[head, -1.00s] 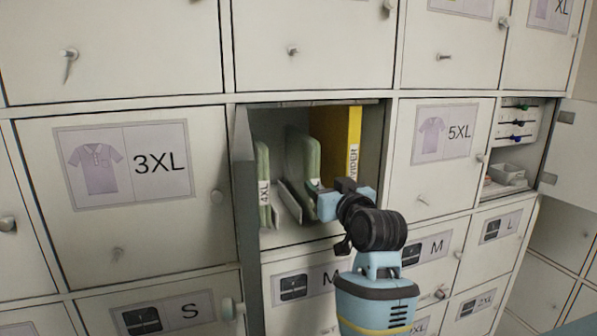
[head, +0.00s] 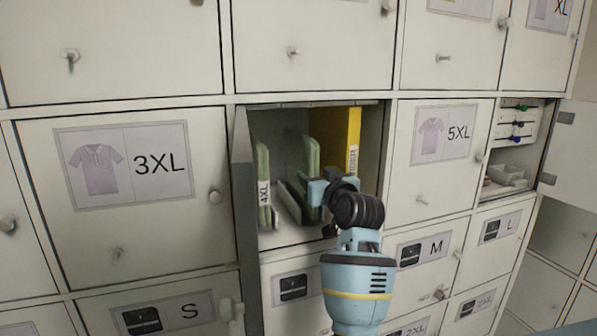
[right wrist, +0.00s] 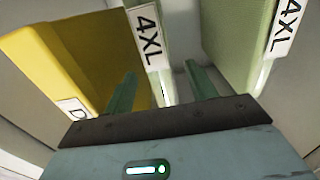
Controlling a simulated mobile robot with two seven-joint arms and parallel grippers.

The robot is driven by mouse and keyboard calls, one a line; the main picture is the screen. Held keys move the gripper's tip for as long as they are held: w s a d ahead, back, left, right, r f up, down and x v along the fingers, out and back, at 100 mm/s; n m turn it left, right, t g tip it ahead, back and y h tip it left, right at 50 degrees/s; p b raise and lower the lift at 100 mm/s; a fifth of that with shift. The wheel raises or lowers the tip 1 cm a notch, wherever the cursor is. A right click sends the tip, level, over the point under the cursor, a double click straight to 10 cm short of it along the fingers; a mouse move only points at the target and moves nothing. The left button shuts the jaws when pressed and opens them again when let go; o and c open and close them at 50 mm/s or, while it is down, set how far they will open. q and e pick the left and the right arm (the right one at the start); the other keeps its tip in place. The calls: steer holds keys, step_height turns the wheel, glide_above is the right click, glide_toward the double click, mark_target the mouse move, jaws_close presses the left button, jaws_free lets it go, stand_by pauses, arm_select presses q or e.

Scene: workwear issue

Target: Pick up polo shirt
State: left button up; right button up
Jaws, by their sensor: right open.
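Two light green folded polo shirts stand on edge in the open locker. The left one (head: 263,165) carries a 4XL label in the head view. The other (head: 306,150) stands nearer the yellow divider; it also shows in the right wrist view (right wrist: 170,30) with its 4XL label toward me. My right gripper (head: 318,192) reaches into the locker opening in the head view. In the right wrist view its open fingers (right wrist: 162,92) point inward, one on each side of the shirt beside the divider. Whether they touch it I cannot tell. My left gripper is out of view.
A yellow divider (head: 342,130) stands to the right of the shirts, close to one finger. The open locker door (head: 243,200) swings out at the left. Closed labelled doors surround the opening.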

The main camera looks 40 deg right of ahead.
steer(key=shift+w+d, duration=0.2)
steer(key=shift+w, duration=0.45)
steer(key=c, duration=1.2)
steer(key=shift+r, duration=0.2)
